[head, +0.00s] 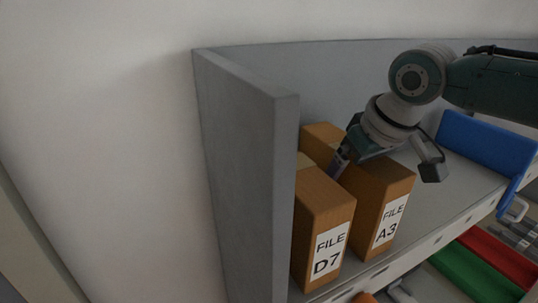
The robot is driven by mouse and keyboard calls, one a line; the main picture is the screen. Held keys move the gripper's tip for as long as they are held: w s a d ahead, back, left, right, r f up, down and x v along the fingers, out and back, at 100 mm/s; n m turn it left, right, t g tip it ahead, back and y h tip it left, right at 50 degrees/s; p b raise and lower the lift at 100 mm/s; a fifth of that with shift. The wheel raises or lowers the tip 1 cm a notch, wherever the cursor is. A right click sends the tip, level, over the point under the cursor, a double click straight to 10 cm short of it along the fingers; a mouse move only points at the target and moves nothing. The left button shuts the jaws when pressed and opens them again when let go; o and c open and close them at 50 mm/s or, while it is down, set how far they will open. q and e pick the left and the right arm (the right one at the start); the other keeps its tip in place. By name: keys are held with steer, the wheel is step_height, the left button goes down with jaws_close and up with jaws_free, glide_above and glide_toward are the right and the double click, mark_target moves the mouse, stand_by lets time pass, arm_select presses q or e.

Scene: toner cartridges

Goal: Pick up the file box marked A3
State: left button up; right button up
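The file box marked A3 (372,214) is a brown box standing upright on a grey shelf, its white label facing front. A similar brown file box marked D7 (323,213) stands just to its left. My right gripper (338,165) comes in from the right over the top of the A3 box. A visible finger points down near the gap between the two boxes. The A3 box rests on the shelf. My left gripper is not in view.
A tall grey side panel (245,150) rises close to the left of the D7 box. A blue bin (485,143) stands farther right on the shelf, with bare shelf before it. Green (472,276) and red (497,255) items lie lower right.

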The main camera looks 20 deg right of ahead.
jaws_close()
stand_by(0.6)
